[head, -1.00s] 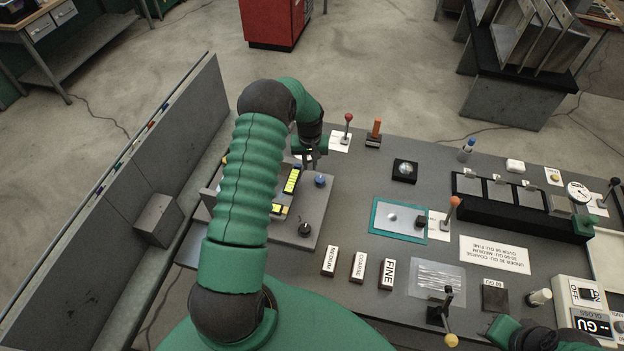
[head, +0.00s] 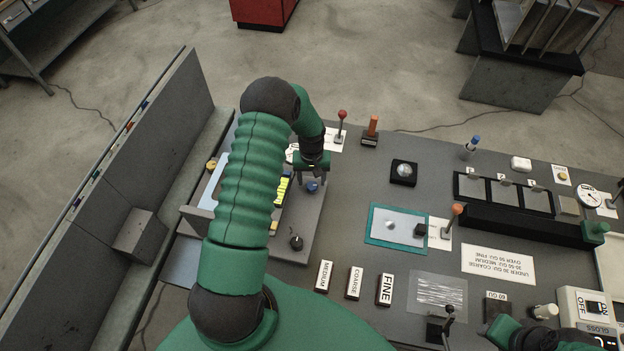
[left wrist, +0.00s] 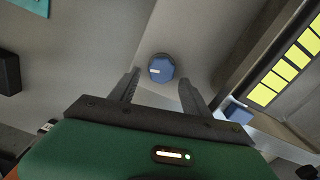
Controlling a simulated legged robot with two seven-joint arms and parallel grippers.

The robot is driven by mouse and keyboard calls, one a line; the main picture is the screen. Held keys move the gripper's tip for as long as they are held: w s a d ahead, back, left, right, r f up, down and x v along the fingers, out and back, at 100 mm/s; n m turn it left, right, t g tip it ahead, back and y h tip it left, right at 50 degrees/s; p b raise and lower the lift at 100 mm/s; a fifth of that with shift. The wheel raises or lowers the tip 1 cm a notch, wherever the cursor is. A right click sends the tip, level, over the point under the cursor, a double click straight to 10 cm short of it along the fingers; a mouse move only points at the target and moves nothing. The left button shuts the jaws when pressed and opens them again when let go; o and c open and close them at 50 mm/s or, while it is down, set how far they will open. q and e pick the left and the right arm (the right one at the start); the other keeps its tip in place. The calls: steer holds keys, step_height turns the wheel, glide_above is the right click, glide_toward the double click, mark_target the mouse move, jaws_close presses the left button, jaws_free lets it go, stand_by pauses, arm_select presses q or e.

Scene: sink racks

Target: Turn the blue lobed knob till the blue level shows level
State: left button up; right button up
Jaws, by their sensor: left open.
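The blue lobed knob (head: 312,187) stands on the grey panel at the left of the bench. It also shows in the left wrist view (left wrist: 161,68), with a pale mark on its face. My left gripper (head: 312,180) is open above the knob, pointing down. In the left wrist view its fingers (left wrist: 159,78) are spread on either side of the knob, with nothing gripped. A yellow-segmented strip (head: 282,190) lies beside the knob, partly behind my left arm. A small blue piece (left wrist: 237,112) shows near that strip in the wrist view; its tilt cannot be told. My right gripper (head: 502,330) is at the lower right, its fingers unclear.
A black knob (head: 296,242) stands on the same panel, nearer me. A red-topped lever (head: 341,122) and an orange-handled piece (head: 371,130) stand beyond it. A teal-edged plate (head: 397,228) lies to the right. Bare bench separates the panel from the plate.

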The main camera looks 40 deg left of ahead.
arm_select(q)
steer(key=shift+s+a, duration=0.1)
steer(key=shift+s, duration=0.1)
steer(key=shift+s+r, duration=0.15)
steer(key=shift+r, duration=0.25)
step_height(320, 180, up, 9)
steer(key=d+b, duration=0.1)
steer(key=b, duration=0.2)
step_height(320, 180, up, 8)
steer(key=m+p, duration=0.4)
steer(key=p, duration=0.1)
glide_above(314, 183)
steer(key=shift+m, duration=0.3)
steer(key=f+p, duration=0.1)
steer(key=f, duration=0.4)
steer(key=f+p, duration=0.2)
steer(key=f, duration=0.4)
steer(key=s+f+p, duration=0.1)
steer(key=f, duration=0.5)
steer(key=shift+f, duration=0.3)
arm_select(e)
step_height(314, 183, up, 6)
steer(key=d, duration=0.1)
steer(key=shift+s+d+r, duration=0.15)
steer(key=shift+s+r, duration=0.1)
steer(key=shift+s, duration=0.05)
